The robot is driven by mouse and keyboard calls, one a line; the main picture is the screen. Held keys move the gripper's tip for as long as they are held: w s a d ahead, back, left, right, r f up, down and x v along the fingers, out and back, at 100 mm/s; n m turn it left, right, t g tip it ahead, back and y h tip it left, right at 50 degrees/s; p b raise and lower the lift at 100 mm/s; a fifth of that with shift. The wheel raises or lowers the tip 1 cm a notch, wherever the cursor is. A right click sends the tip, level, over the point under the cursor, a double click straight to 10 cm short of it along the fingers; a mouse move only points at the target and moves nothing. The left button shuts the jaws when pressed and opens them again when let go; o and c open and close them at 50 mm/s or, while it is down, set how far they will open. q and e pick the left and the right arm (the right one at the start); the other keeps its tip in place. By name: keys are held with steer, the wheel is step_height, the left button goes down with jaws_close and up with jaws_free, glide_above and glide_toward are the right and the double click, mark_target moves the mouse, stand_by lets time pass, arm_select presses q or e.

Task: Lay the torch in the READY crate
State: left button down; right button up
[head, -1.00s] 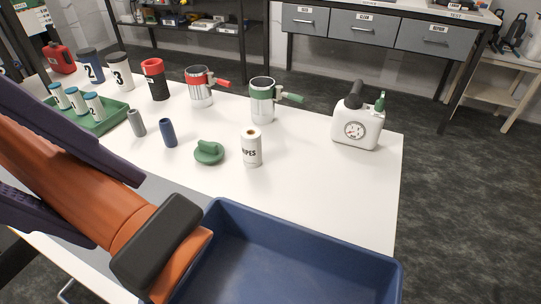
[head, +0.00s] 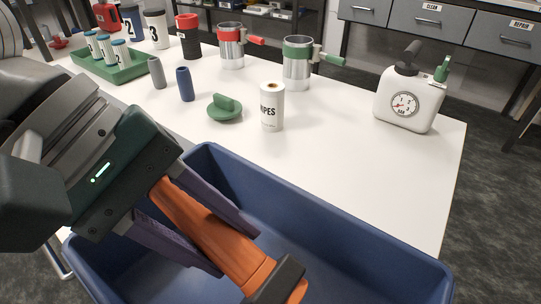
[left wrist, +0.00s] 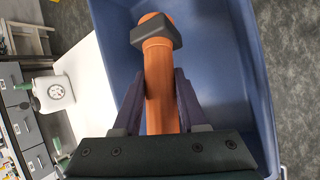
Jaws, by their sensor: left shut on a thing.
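The orange torch (head: 240,258) with a black head is held by my left gripper (head: 232,250). Its two purple fingers are shut on the torch body, one on each side. The torch slants with its head toward the lower right, over the inside of the blue crate (head: 305,232). In the left wrist view the torch (left wrist: 160,85) points away from the gripper, with the blue crate (left wrist: 230,50) around and beneath it. I cannot tell how far it is above the crate floor. No READY label shows on the crate. My right gripper is not in view.
The white bench (head: 360,165) lies behind the crate. On it are a wipes roll (head: 271,108), a green lidlike piece (head: 225,110), two mugs with handles, a white can with a gauge (head: 408,100), and a green tray (head: 130,72). The crate floor I see is empty.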

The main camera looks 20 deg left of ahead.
arm_select(q)
step_height(320, 180, down, 6)
steer(key=shift+f+b, duration=0.1)
steer(key=shift+b, duration=0.9)
steer(key=shift+c, duration=2.3)
jaws_free()
steer(key=p+v, duration=0.3)
steer(key=v, duration=0.9)
steer(key=shift+r+p, duration=0.2)
steer(key=shift+p, duration=0.2)
steer(key=shift+w+d, duration=0.1)
steer(key=shift+d, duration=0.05)
